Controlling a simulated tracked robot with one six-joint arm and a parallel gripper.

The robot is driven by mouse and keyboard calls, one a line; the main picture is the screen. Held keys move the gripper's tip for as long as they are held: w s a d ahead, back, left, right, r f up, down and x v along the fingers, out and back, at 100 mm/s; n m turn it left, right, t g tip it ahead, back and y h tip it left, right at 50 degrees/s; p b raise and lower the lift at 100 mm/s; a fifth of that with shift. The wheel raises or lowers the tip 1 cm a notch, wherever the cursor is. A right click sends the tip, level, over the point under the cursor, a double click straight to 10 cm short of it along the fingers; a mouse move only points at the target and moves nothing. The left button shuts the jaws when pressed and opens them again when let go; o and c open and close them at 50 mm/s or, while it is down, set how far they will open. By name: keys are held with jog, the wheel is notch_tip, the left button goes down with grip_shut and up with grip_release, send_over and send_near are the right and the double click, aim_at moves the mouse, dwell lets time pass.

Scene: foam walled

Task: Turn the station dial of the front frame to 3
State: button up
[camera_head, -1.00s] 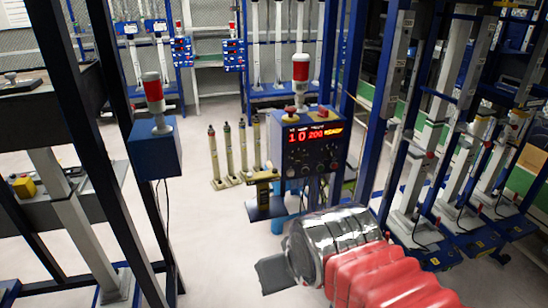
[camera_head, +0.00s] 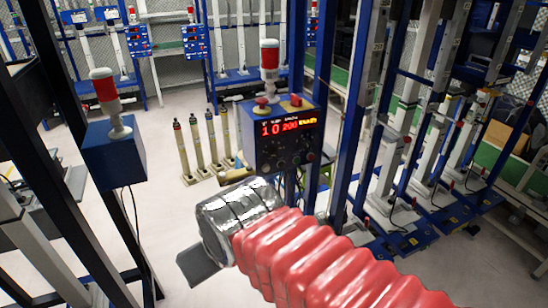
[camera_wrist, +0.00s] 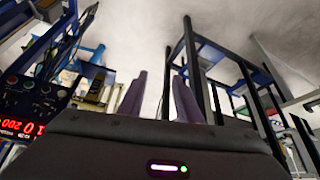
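The front frame's dark control box (camera_head: 285,145) stands at the centre of the head view, on a blue post. Its lit display (camera_head: 288,128) shows red digits reading "10 200". A row of small dark knobs (camera_head: 290,162) sits below the display; I cannot tell which is the station dial or its setting. My gripper (camera_head: 198,264) is low and left of the box, its dark tip apart from the panel. In the wrist view my gripper (camera_wrist: 160,95) has its two fingers apart with nothing between them. The panel (camera_wrist: 32,98) shows upside down at the left there.
A red-and-white lamp (camera_head: 269,58) and red buttons top the box. A blue box (camera_head: 113,155) with another lamp stands left on a dark frame. Several pale cylinders (camera_head: 197,145) stand behind. Blue uprights (camera_head: 357,105) rise at the right. Light floor is open at lower left.

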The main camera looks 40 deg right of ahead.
jog(key=shift+o, duration=0.4)
jog(key=shift+o, duration=0.7)
jog(key=shift+w+d, duration=0.1)
jog(key=shift+o, duration=0.3)
jog(key=w+d+f+m+t+h, duration=0.1)
jog(key=w+d+h, duration=0.1)
jog(key=w+d, duration=0.5)
jog(key=shift+w+d+t, duration=0.2)
jog(key=shift+w+t, duration=0.05)
jog(key=shift+t, duration=0.15)
jog(key=w+d+f+t+h, duration=0.2)
jog(key=w+d+t, duration=0.15)
jog(key=d, duration=0.65)
jog(key=w+d+f+t+h, duration=0.15)
jog(key=w+d, duration=0.35)
jog(key=d, duration=0.5)
jog(key=s+d+f+m+t, duration=0.1)
jog(key=s+d+f+t, duration=0.1)
jog(key=s+d+t, duration=0.2)
jog(key=shift+s+d+t, duration=0.2)
jog(key=shift+d+t, duration=0.3)
jog(key=shift+d, duration=0.4)
jog(key=shift+w+y, duration=0.15)
jog(key=shift+y, duration=0.1)
